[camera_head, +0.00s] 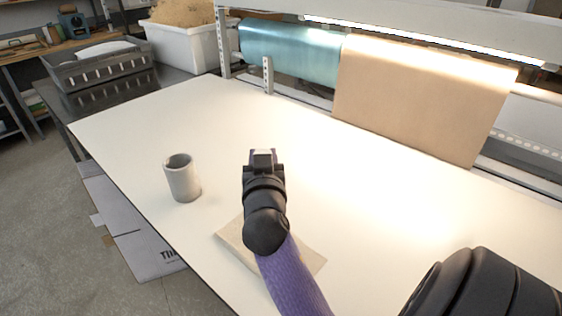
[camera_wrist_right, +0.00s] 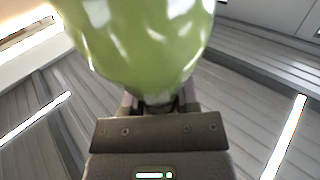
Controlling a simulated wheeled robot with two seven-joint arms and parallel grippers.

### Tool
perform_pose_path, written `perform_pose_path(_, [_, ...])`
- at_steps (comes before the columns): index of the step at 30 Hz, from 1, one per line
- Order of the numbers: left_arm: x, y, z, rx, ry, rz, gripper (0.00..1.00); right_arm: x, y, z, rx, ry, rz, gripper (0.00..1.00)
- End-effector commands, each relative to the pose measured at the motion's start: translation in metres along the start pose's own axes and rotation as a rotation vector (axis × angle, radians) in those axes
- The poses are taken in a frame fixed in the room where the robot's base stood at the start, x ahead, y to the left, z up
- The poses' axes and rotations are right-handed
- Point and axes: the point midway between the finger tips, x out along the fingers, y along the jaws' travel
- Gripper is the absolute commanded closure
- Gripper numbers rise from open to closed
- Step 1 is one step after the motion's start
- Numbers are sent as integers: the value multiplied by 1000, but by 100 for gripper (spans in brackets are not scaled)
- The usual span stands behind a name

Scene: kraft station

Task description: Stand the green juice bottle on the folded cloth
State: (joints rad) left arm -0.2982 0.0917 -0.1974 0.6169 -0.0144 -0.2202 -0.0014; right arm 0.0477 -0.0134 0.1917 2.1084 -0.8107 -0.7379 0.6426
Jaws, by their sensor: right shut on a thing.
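The green juice bottle (camera_wrist_right: 145,40) fills the upper middle of the right wrist view, close to the camera, with its narrower end at the jaws. In the head view my gripper appears beyond the cloth.
A grey cup (camera_head: 183,180) stands upright on the white table (camera_head: 130,130), left of my gripper. Brown paper (camera_head: 420,95) and a teal roll (camera_head: 290,52) hang at the back. A white bin (camera_head: 188,45) and dark crates (camera_head: 108,75) stand back left. The table's right side is clear.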

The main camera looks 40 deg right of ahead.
Motion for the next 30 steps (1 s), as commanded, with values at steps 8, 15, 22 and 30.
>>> perform_pose_path(8, [22, -4, 6, 6, -11, -7, 35, 0, 0, 51, -2, -1, -2, 100])
perform_pose_path(15, [29, 0, 7, 3, -12, -2, 35, 0, 0, 72, 0, 2, -2, 100])
perform_pose_path(22, [31, 4, 6, -1, -10, 5, 35, 0, 0, 72, 0, 2, -2, 100])
perform_pose_path(30, [39, 6, 7, -2, -11, 8, 35, 0, 0, 80, 0, 2, -1, 100])
